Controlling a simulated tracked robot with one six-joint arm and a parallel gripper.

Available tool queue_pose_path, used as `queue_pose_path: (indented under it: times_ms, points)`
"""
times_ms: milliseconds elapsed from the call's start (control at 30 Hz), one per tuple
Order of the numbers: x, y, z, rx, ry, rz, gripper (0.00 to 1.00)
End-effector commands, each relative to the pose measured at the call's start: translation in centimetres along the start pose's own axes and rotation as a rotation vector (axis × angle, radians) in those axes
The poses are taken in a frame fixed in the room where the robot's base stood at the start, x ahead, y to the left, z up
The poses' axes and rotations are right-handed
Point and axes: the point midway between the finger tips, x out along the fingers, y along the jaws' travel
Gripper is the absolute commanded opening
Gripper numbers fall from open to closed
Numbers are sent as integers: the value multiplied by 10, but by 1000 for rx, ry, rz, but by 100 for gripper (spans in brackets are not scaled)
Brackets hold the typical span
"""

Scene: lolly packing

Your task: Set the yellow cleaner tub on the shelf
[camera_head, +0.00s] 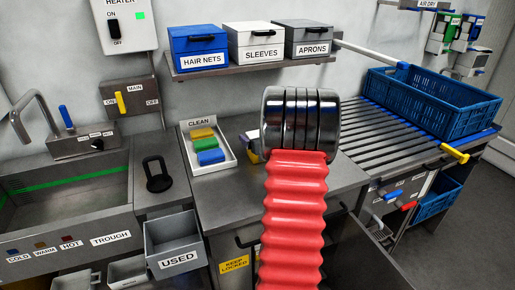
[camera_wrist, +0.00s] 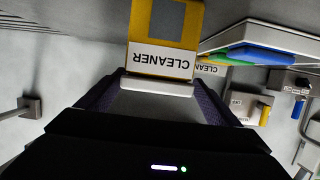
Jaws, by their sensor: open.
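The yellow cleaner tub (camera_wrist: 165,25) shows upside down in the wrist view, with a white CLEANER label and a pale rim or lid edge towards me. My gripper (camera_wrist: 157,92) is open, its two dark fingers spread on either side just below the tub's pale edge. I cannot tell whether they touch it. In the head view my red arm hides my gripper and most of the tub; a small yellow and white part (camera_head: 252,153) shows left of the arm, on the counter. The shelf (camera_head: 250,69) is on the wall above.
The shelf holds the HAIR NETS box (camera_head: 198,48), SLEEVES box (camera_head: 253,42) and APRONS box (camera_head: 304,42). The CLEAN tray (camera_head: 188,142) with coloured blocks lies left of the tub. A blue crate (camera_head: 425,100) sits on rollers at right.

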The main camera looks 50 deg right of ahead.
Motion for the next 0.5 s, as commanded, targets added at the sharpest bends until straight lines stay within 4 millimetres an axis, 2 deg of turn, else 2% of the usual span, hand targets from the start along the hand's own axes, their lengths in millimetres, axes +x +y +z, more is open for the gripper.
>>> queue_pose_path:
  times_ms: [300, 500]
  points:
    - [36, 4, 2, -1, 1, -1, 86]
    - [43, 3, 2, 0, 1, 0, 86]
